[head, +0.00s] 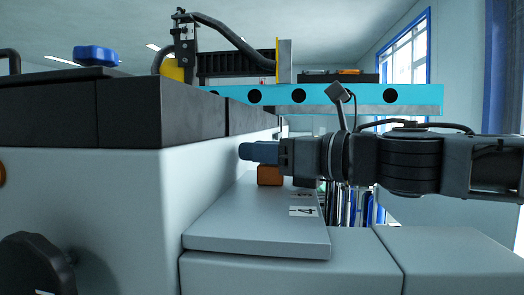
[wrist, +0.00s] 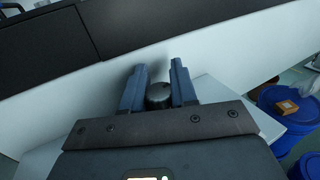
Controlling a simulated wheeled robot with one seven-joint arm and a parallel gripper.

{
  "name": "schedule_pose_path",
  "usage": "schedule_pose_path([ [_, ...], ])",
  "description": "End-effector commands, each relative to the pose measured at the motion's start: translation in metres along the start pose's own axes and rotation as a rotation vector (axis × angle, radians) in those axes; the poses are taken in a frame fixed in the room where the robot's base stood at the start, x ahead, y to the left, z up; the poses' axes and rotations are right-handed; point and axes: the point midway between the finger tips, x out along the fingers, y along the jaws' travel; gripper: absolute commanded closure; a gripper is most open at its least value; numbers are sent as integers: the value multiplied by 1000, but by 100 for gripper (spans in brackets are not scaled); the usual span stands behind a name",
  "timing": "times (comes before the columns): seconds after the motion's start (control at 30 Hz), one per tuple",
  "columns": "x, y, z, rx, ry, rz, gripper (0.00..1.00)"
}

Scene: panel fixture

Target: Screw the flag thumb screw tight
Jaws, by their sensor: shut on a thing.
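The flag thumb screw (wrist: 158,96) shows in the wrist view as a dark, rounded head near the pale panel wall (wrist: 165,55). My gripper (wrist: 158,88) has one blue-grey finger on each side of it and is shut on it. In the head view, my gripper (head: 258,151) reaches in from the right, level, with its fingertips at the pale side wall (head: 205,185). The screw is hidden there behind the fingers. Its flag and thread cannot be made out in either view.
An orange block (head: 269,175) sits just under my fingers on a grey sloped shelf (head: 250,225) with number labels. A dark knob (head: 35,265) is on the wall at lower left. A cyan beam (head: 320,96) crosses above my arm. Blue drums (wrist: 285,120) stand at right in the wrist view.

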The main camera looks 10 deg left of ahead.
Motion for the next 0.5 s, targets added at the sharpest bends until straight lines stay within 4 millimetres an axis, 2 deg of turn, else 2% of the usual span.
schedule_pose_path([
  [0.27,0,0,0,-1,0,-12,100],
  [0.5,0,0,0,-3,0,-104,100],
])
